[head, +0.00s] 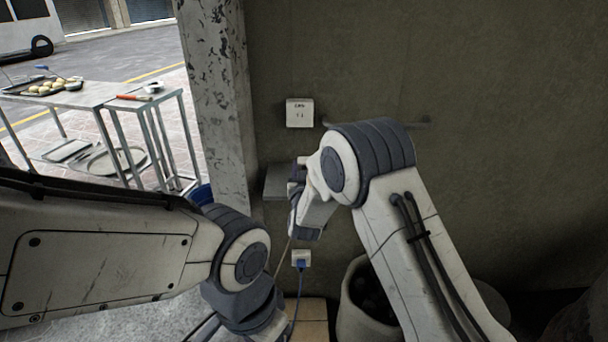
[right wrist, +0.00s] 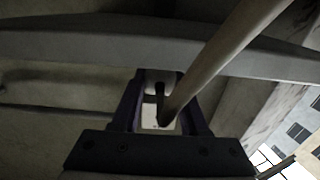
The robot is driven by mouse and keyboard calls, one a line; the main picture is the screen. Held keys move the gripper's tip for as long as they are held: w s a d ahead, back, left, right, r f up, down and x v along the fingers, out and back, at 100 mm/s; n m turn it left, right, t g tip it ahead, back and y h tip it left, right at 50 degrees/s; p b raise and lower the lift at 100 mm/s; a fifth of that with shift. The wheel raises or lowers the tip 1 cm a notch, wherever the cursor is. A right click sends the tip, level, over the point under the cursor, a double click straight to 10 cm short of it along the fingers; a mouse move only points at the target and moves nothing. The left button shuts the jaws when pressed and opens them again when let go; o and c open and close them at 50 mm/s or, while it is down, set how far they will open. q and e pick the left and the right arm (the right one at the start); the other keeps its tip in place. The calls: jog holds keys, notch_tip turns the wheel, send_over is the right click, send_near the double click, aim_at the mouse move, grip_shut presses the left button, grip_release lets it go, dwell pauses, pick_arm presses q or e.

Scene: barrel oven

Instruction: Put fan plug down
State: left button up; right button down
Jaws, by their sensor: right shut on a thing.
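My right gripper (right wrist: 162,110) is shut on the fan plug, seen between its two dark fingers in the right wrist view. The plug is small and mostly hidden by the fingers and its cord. A thick tan cord (right wrist: 222,58) runs from there to the upper right. In the head view my right wrist is bent beside a small grey wall shelf (head: 276,181), and its fingertips are hard to make out. A thin tan cord (head: 281,257) hangs below it. My left arm reaches in from the left, low down; its gripper is not visible.
A white wall socket (head: 301,258) holds a blue plug with a blue cord. A white labelled box (head: 299,113) is on the wall above. A pale bin (head: 356,306) stands below my right arm. A worn pillar (head: 217,95) and metal table (head: 92,95) are left.

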notch_tip(320, 180, down, 2)
jog(key=shift+f, duration=0.15)
jog(key=shift+f+b, duration=0.55)
jog(key=shift+b, duration=0.1)
jog(key=shift+c, duration=2.1)
grip_release()
